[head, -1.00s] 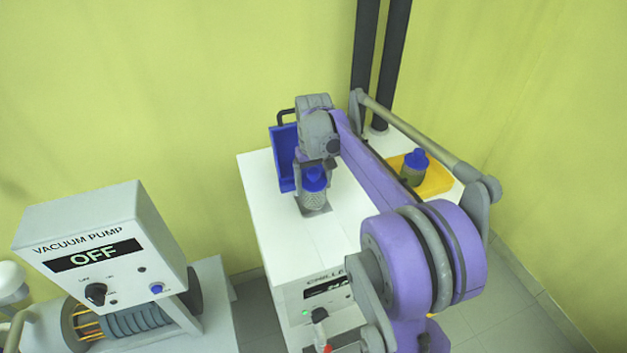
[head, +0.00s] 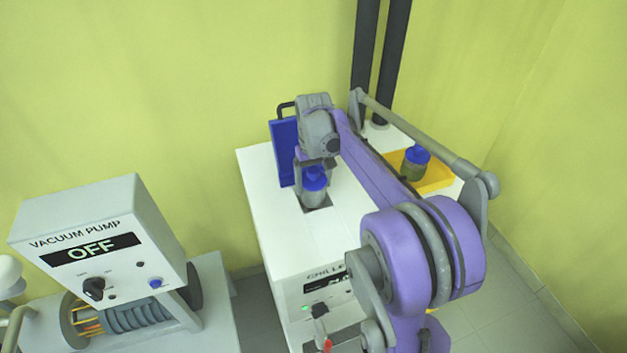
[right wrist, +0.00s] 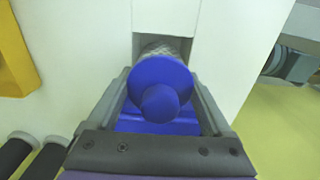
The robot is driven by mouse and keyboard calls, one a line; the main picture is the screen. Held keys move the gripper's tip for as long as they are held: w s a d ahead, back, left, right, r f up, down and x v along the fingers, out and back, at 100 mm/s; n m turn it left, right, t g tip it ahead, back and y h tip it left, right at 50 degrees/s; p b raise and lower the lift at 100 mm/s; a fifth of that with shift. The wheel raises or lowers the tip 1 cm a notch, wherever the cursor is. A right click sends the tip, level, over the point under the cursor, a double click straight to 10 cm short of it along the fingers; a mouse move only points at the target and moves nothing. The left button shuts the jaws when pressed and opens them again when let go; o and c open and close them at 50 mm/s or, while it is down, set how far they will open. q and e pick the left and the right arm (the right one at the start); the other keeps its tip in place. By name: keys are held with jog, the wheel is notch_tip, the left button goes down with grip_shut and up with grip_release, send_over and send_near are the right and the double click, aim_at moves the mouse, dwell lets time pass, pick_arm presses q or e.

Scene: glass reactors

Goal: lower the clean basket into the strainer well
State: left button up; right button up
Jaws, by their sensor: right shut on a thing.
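The clean basket, a pale mesh cylinder with a blue knobbed cap (head: 314,180), is held upright by my right gripper (head: 315,172). In the right wrist view, the jaws (right wrist: 160,80) are on either side of the basket's blue cap (right wrist: 162,85). The strainer well (head: 319,209) is a grey square opening in the white chiller top. The basket's lower end is at this opening, seemingly partly inside; its depth is hidden. A second blue-capped basket (head: 414,165), with a dull greenish body, stands in a yellow tray to the right. My left gripper is not in view.
A blue upright panel (head: 285,152) with a dark handle stands behind the well. The yellow tray (head: 438,178) sits at the chiller's right. Dark vertical pipes (head: 380,60) rise behind. A vacuum pump reading OFF (head: 100,240) stands at left.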

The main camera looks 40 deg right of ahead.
aim_at(313, 193)
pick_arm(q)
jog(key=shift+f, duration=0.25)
pick_arm(e)
jog(key=shift+f, duration=0.3)
jog(key=shift+f+b, duration=0.9)
jog(key=shift+f, duration=0.65)
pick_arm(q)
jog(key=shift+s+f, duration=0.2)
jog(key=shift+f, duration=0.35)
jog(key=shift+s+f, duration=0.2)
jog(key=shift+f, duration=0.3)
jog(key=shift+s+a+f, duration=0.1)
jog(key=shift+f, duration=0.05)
pick_arm(e)
jog(key=shift+s+a+f, duration=0.1)
jog(key=shift+a+f, duration=0.05)
jog(key=shift+f, duration=0.1)
